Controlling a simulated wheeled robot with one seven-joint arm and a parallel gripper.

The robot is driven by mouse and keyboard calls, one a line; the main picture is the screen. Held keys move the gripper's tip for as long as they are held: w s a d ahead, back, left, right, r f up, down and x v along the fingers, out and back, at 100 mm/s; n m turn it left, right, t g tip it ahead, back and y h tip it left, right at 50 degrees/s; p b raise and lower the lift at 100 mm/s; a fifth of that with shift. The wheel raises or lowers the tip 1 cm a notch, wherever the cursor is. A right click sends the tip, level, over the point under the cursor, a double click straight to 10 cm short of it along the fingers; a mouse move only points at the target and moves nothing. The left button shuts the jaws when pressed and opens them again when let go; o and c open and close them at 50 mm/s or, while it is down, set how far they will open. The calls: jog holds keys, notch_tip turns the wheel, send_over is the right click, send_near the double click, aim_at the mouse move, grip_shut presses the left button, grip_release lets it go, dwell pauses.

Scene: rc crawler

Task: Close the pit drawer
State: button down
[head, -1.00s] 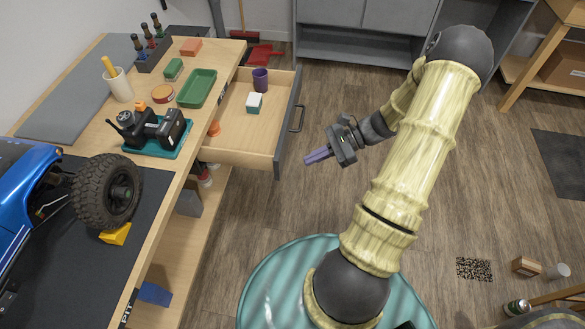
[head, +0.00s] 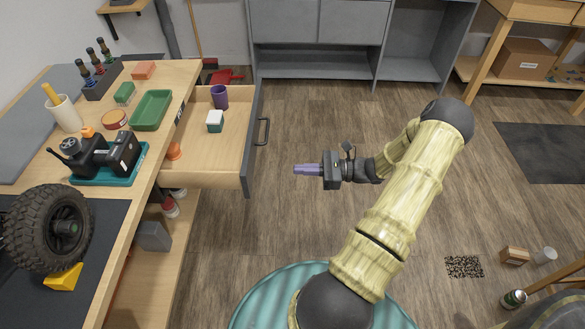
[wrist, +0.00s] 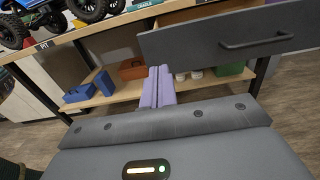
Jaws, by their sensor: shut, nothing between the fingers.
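The pit drawer (head: 222,165) stands pulled out from the right side of the workbench in the head view. Its grey front (head: 252,135) has a dark bar handle (head: 263,132) facing right.
The workbench top (head: 80,190) carries a green tray (head: 151,110), a transmitter on a teal tray (head: 105,158) and a large wheel (head: 48,228). A lower shelf (wrist: 110,98) holds blue and brown containers.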

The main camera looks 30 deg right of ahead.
aim_at(249, 168)
jog(key=b+x, duration=0.1)
jog(key=x, duration=1.1)
jog(key=shift+w+a, duration=0.2)
jog(key=shift+w, duration=0.1)
